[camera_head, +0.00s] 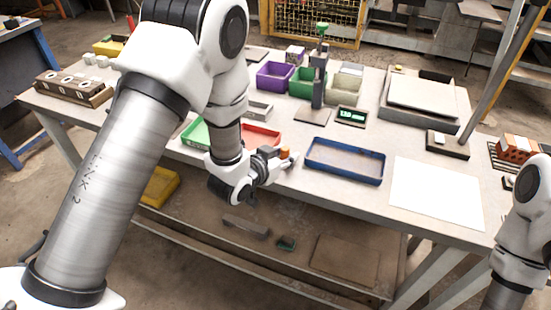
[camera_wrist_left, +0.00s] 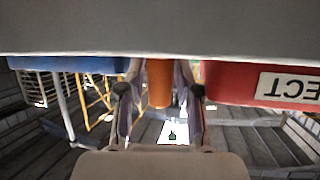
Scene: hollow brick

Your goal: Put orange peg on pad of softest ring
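The orange peg (camera_head: 284,153) is at my left gripper (camera_head: 287,158), near the table's front edge between the red and blue trays. In the left wrist view the peg (camera_wrist_left: 159,83) stands between the two fingers of my left gripper (camera_wrist_left: 160,100), which appear closed on its sides. I cannot make out rings or their pads clearly. A dark wooden block with several pale round marks (camera_head: 73,88) lies at the table's left end. My right arm shows at the right edge, but its gripper is out of view.
A blue tray (camera_head: 345,171) is right of my gripper, with a white sheet (camera_head: 437,192) beyond it. A red tray (camera_head: 262,131) and green tray (camera_head: 194,131) are left. Purple bin (camera_head: 274,78), upright device (camera_head: 319,88) and green-lit display (camera_head: 351,115) stand behind.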

